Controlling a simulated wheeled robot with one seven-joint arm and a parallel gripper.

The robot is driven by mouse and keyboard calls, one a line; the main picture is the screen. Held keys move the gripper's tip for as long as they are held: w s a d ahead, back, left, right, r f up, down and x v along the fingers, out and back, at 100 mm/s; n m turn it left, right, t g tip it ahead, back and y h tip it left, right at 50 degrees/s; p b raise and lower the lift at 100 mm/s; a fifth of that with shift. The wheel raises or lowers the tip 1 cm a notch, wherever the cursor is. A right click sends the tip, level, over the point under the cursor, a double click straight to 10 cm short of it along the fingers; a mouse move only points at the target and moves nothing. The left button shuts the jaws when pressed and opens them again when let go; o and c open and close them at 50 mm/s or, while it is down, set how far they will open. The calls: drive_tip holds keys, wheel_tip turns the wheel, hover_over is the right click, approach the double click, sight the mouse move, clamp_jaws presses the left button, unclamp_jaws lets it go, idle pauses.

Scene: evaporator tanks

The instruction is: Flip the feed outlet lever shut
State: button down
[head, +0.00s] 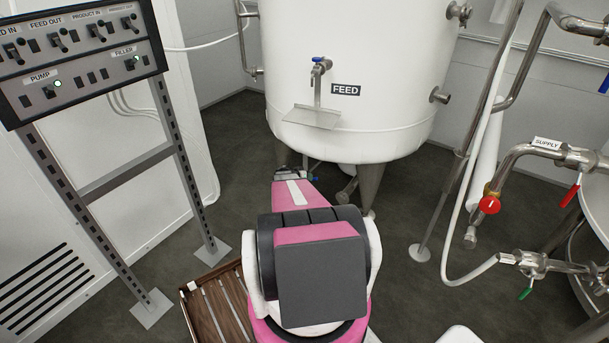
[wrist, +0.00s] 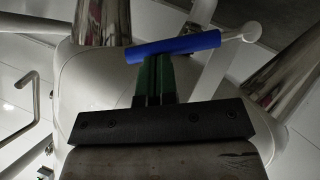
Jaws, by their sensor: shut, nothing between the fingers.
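In the wrist view a blue lever (wrist: 172,46) lies across the picture, slightly tilted, with a pale round-ended stem at its right end. My gripper (wrist: 154,62) has its two green fingers shut together with nothing between them. Their tips meet the near edge of the blue lever in the picture; I cannot tell whether they touch it. In the head view my gripper (head: 295,175) is low at the underside of the white FEED tank (head: 350,95), mostly hidden by my pink arm. The lever is hardly visible there.
Metal tank legs (head: 370,185) stand close to my gripper. A tap with a blue handle (head: 319,60) sits on the tank front above a drip tray (head: 312,117). A wooden slatted pallet (head: 220,305) lies front left.

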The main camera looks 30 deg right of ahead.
drive_tip(key=shift+s+d+f+m+t+y, duration=0.25)
drive_tip(key=shift+s+f+m+t, duration=0.2)
drive_tip(key=shift+f, duration=0.3)
drive_tip(key=shift+s+d+f+m+t+y, duration=0.1)
drive_tip(key=shift+s+f+m+t+y, duration=0.3)
drive_tip(key=shift+f, duration=0.4)
drive_tip(key=shift+s+d+f+m+t+y, duration=0.2)
drive_tip(key=shift+s+f+m+t, duration=0.3)
drive_tip(key=shift+f, duration=0.25)
drive_tip(key=shift+w, duration=0.1)
drive_tip(key=d+r+v, duration=0.1)
drive_tip(key=r+v, duration=0.1)
drive_tip(key=v, duration=1.1)
drive_tip(key=shift+d, duration=0.35)
